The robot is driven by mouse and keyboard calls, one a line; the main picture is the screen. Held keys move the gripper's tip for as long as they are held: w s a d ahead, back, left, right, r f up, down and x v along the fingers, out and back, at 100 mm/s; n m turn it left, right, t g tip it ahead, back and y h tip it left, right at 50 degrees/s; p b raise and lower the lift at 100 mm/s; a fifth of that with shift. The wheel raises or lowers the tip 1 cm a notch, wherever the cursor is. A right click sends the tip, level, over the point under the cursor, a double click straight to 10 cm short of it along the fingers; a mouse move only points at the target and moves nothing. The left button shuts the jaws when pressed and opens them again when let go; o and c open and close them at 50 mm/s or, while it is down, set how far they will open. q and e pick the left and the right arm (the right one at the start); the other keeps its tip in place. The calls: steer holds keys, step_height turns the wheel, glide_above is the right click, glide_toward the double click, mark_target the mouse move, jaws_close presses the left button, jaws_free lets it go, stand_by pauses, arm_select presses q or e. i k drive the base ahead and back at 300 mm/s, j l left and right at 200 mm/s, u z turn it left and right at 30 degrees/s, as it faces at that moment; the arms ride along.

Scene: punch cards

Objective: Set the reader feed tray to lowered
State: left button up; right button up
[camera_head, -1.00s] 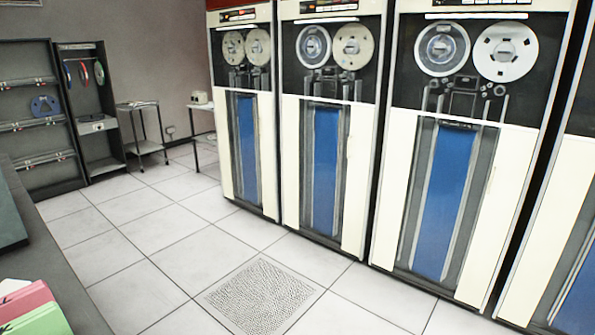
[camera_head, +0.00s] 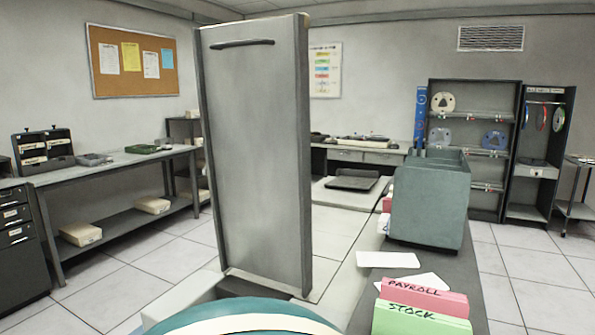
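A tall grey panel (camera_head: 255,160) stands upright in the middle of the head view, with a dark bar handle (camera_head: 242,43) near its top edge. It looks like the reader feed tray in a raised position, though I see no label on it. Its foot meets a low light-grey surface (camera_head: 190,298), partly hidden at the bottom of the view. Neither of my grippers is in view.
To the right, a dark counter (camera_head: 455,262) holds a grey-green box (camera_head: 430,203), white cards (camera_head: 388,259), a pink PAYROLL card deck (camera_head: 425,298) and a green STOCK deck (camera_head: 415,319). A workbench (camera_head: 110,167) stands left. Tiled floor between is clear.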

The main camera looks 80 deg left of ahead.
mark_target(252, 76)
steer(key=k+j+u, duration=0.1)
steer(key=u, duration=2.5)
